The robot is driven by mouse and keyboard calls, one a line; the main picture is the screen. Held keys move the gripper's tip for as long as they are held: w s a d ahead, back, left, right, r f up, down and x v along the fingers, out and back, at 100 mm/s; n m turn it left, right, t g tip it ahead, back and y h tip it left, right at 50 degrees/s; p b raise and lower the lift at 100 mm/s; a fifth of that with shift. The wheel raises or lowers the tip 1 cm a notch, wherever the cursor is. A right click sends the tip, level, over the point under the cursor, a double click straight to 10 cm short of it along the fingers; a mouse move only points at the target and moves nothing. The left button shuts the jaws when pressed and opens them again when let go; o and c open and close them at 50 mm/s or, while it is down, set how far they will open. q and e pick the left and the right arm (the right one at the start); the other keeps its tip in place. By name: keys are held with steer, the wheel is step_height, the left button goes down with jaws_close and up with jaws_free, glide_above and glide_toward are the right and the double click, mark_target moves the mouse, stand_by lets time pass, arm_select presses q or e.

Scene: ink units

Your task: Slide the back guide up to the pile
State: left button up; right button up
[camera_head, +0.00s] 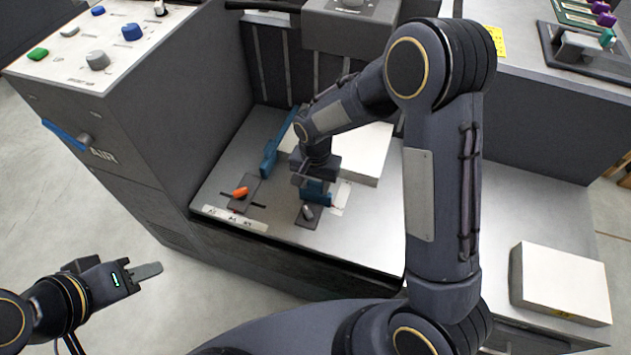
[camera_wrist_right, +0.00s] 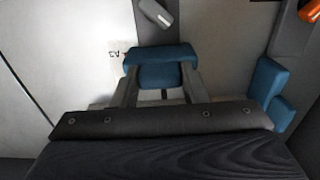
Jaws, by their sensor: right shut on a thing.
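The pile (camera_head: 367,152) is a white stack of paper on the grey feed table, partly hidden behind my right arm. The back guide (camera_head: 322,197) is a short blue block on a dark plate with a grey lever (camera_head: 308,212). In the right wrist view the guide (camera_wrist_right: 160,68) sits between the fingers of my right gripper (camera_wrist_right: 160,88), which is shut on it; the grey lever (camera_wrist_right: 156,13) lies just beyond. I cannot tell whether the guide touches the pile.
Another blue guide (camera_head: 270,158) with an orange lever (camera_head: 240,192) stands left of the pile. The control console (camera_head: 95,60) rises at left. A second white stack (camera_head: 560,283) lies at right.

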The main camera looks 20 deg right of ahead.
jaws_close()
steer(key=w+d, duration=0.1)
steer(key=w, duration=0.1)
steer(key=w+d, duration=0.2)
steer(key=w, duration=0.1)
steer(key=w+d+p, duration=0.1)
steer(key=w+d, duration=0.1)
steer(key=shift+w, duration=0.15)
steer(key=o, duration=1)
jaws_free()
steer(key=shift+a, duration=0.1)
step_height(320, 180, up, 8)
steer(key=shift+f+p, duration=0.1)
steer(key=shift+p, duration=0.75)
